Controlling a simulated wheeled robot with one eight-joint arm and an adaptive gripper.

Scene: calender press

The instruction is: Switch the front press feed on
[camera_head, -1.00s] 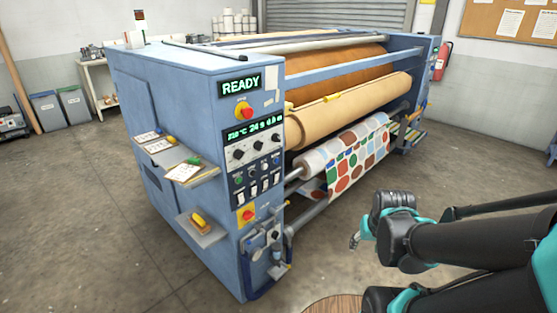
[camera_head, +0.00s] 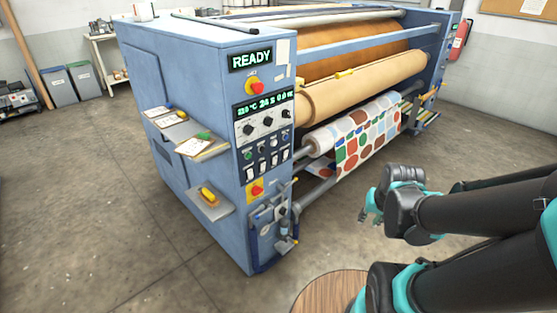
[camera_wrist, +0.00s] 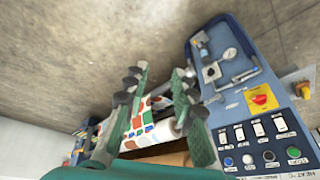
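The blue calender press (camera_head: 215,85) stands left of my arm. Its end panel carries a row of white rocker switches (camera_head: 268,163), with round buttons and dark knobs above. In the wrist view, the same switches (camera_wrist: 250,131) sit right of my fingers, beside a green button (camera_wrist: 294,153). Their labels are too small to tell which one is the front feed, and their positions are unclear. My gripper (camera_wrist: 158,78) is open and empty, its two fingers apart. In the head view my gripper (camera_head: 370,215) hangs right of the panel, clear of the press.
Small shelves (camera_head: 206,207) jut from the press's left side. A patterned printed roll (camera_head: 365,135) lies along the front. A round wooden top (camera_head: 325,293) is near my arm. Floor before the panel is clear.

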